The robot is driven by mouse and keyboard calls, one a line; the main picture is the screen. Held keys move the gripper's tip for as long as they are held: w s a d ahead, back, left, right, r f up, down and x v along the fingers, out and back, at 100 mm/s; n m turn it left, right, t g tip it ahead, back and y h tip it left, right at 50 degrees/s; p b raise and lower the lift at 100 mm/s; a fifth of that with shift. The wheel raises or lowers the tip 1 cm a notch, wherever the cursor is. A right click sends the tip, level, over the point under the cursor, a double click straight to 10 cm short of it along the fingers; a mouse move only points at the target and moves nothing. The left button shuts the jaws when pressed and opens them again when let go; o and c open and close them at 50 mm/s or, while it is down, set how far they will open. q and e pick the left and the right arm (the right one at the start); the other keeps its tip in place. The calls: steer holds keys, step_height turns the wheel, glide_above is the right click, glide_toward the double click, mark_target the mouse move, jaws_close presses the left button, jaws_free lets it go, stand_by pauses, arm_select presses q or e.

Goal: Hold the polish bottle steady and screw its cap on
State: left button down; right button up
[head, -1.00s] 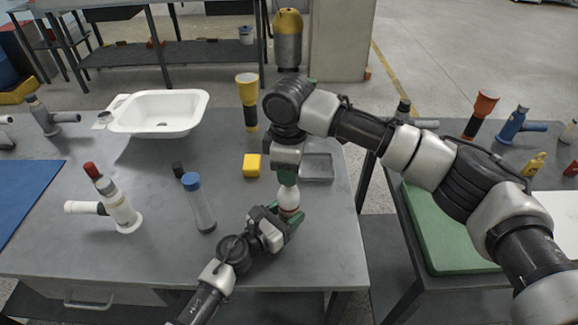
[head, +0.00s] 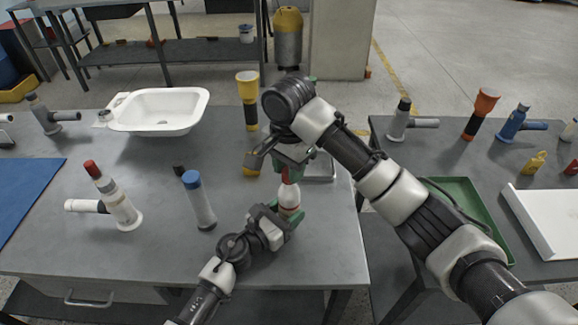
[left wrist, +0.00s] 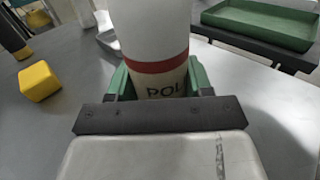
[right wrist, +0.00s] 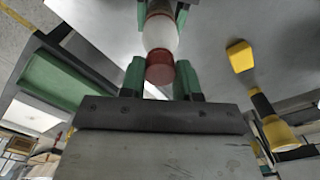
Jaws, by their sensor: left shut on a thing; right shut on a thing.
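The polish bottle (head: 289,196), white with a red band, stands upright near the right end of the grey table. My left gripper (head: 289,213) is shut around its lower body; the left wrist view shows the bottle (left wrist: 155,35) between green fingers, with its lettering partly covered. My right gripper (head: 291,174) is above the bottle, shut on the red cap (right wrist: 160,68). In the right wrist view the cap sits against the bottle's white top (right wrist: 160,33), in line with it. The thread is hidden, so I cannot tell how tight it is.
A yellow block (head: 251,170) and a grey tray (head: 320,168) lie behind my right gripper. A second table holds a green tray (head: 470,200).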

steer(key=m, duration=1.4)
steer(key=shift+m, duration=0.3)
